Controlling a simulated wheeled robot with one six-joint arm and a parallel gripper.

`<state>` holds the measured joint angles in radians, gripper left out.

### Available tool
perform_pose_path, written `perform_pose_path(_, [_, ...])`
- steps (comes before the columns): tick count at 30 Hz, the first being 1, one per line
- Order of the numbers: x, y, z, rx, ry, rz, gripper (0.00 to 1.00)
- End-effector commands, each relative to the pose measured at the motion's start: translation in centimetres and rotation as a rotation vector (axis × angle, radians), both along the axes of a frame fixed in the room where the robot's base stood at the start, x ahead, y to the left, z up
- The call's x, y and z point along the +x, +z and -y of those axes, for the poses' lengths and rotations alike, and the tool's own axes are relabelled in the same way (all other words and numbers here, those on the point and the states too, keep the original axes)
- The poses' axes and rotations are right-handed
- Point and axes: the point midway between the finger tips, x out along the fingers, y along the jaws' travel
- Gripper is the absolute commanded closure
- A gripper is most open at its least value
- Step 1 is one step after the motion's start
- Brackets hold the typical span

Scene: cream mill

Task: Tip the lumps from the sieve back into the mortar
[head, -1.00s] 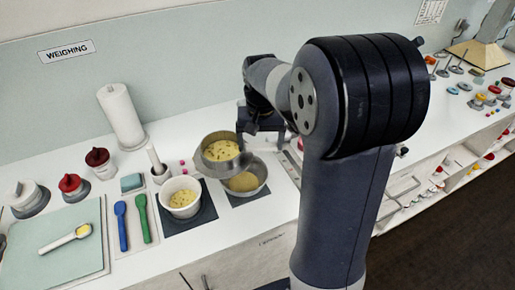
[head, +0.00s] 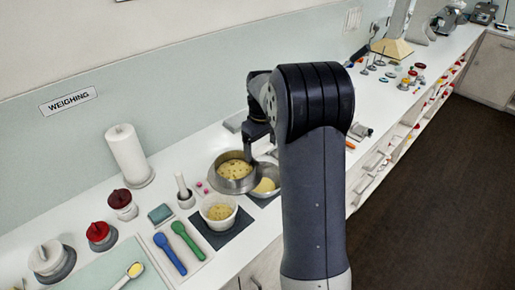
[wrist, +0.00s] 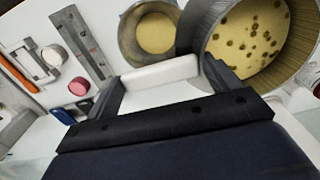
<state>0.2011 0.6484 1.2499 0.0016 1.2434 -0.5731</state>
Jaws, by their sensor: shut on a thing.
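My gripper (wrist: 160,75) is shut on the sieve (head: 233,186), a round metal pan with yellow cream and dark lumps in it. It holds the sieve up above the bench, behind the mortar; the sieve looks nearly level in the head view. The sieve (wrist: 207,22) fills the upper right of the wrist view, lumps clear inside. The mortar (head: 220,226) is a white bowl with yellow stuff in it, on a dark mat. It is not clearly seen in the wrist view. My arm hides part of the grip in the head view.
A metal bowl (head: 276,190) of smooth cream stands right of the sieve, partly hidden. A pestle (head: 181,185) stands upright behind the mortar. Blue (head: 169,254) and green (head: 187,240) spatulas lie to its left. A paper roll (head: 126,155) stands at the back.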

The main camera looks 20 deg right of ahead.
Motion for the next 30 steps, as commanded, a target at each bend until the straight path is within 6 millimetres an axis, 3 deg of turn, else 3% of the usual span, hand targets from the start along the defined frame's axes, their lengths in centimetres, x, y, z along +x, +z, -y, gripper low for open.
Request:
perform_pose_path(8, [0.1,0.7,-0.1,-0.054,0.018,0.022,0.43])
perform_pose_path(30, [-0.8,5.0,-2.4,-0.451,0.019,0.181,0.43])
